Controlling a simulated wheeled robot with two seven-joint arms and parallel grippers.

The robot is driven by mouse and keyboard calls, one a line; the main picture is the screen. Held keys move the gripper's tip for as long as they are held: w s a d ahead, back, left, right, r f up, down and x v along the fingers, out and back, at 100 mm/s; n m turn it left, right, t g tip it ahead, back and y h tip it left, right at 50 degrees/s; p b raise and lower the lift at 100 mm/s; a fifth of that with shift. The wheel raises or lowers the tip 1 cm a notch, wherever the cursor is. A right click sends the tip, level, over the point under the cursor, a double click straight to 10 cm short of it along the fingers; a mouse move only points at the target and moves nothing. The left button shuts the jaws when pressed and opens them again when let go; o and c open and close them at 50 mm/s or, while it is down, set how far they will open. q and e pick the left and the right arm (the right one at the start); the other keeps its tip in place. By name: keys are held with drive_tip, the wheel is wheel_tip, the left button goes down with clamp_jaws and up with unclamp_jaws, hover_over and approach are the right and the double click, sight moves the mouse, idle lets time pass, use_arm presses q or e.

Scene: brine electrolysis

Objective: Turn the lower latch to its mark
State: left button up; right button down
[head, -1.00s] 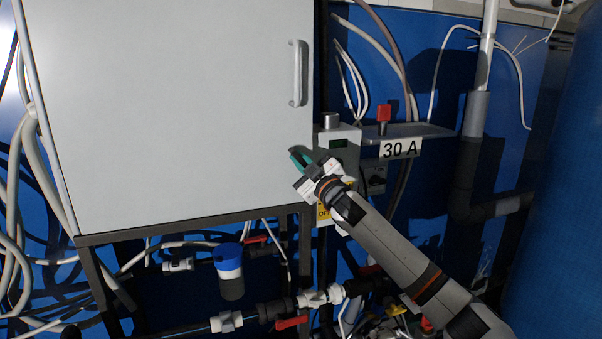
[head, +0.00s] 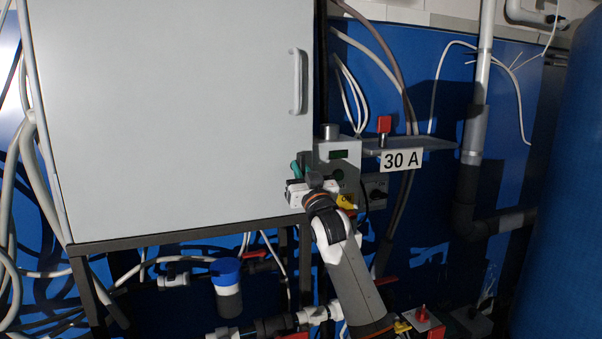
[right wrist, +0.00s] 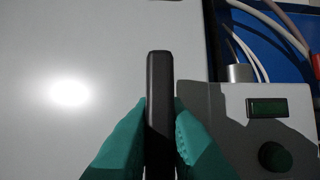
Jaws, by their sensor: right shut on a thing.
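The lower latch (right wrist: 159,100) is a dark, rounded bar in front of the pale grey cabinet door (head: 180,110), near the door's right edge. In the right wrist view it stands lengthwise up the picture, between the two teal fingers. My right gripper (right wrist: 160,135) is shut on it. In the head view my right gripper (head: 301,170) is at the door's lower right, and the latch is mostly hidden behind it. I cannot make out the latch's mark in either view. My left gripper is not in view.
A grey control box (head: 340,153) with a small green display stands close right of the gripper. A shelf with a "30 A" label (head: 401,160) and a red knob (head: 384,124) is farther right. The door handle (head: 298,80) is above. Pipes and a blue-capped filter (head: 227,285) are below.

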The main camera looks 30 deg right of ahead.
drive_tip(key=shift+r, duration=0.1)
idle(0.4)
drive_tip(key=c, duration=1.4)
unclamp_jaws()
drive_tip(key=shift+c, duration=0.2)
drive_tip(key=b+v, duration=0.2)
drive_tip(key=v, duration=1)
drive_tip(key=shift+b, duration=0.4)
drive_tip(key=shift+w+a, duration=0.1)
